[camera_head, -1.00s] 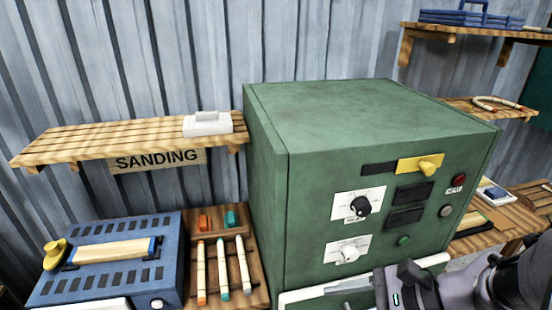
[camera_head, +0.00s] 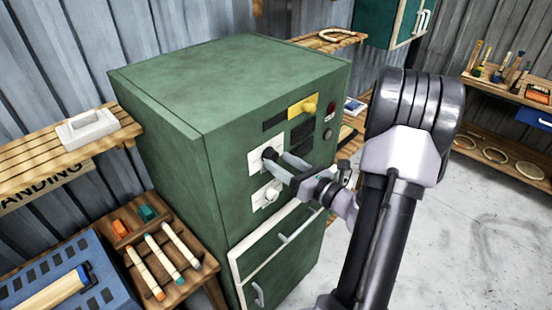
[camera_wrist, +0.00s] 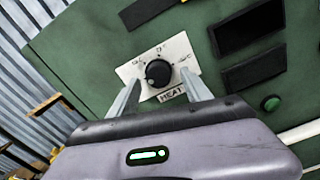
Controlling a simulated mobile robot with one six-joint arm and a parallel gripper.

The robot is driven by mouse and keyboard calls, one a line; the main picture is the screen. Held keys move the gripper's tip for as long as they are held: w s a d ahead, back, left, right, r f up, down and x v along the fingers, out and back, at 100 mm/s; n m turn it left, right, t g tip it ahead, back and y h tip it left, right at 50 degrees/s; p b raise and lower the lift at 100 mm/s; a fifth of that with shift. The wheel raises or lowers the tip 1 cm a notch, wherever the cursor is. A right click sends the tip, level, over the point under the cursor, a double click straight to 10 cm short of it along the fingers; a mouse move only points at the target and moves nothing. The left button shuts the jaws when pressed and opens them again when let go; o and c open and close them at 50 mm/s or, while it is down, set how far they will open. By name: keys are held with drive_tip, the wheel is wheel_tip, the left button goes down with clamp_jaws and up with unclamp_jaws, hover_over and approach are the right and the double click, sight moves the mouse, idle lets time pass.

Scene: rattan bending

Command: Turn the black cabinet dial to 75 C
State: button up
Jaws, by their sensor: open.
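The black dial (camera_wrist: 158,73) sits on a white plate (camera_wrist: 174,92) marked HEAT on the front of the green cabinet (camera_head: 200,90). In the head view the dial (camera_head: 269,153) shows just past my fingertips. My gripper (camera_wrist: 158,88) is open, with one finger on each side of the dial in the wrist view; I cannot tell whether they touch it. In the head view my gripper (camera_head: 281,165) reaches the cabinet front from the right. The scale's small markings are too blurred to read reliably.
A white dial (camera_head: 268,195) lies below the black one. A yellow switch (camera_head: 303,108), dark panels and a red button (camera_head: 331,106) are close by. A drawer handle (camera_head: 300,225) is below. Open floor (camera_head: 480,230) lies to the right.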

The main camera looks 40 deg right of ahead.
drive_tip(key=shift+w+a, duration=0.2)
drive_tip(key=shift+w, duration=0.85)
clamp_jaws()
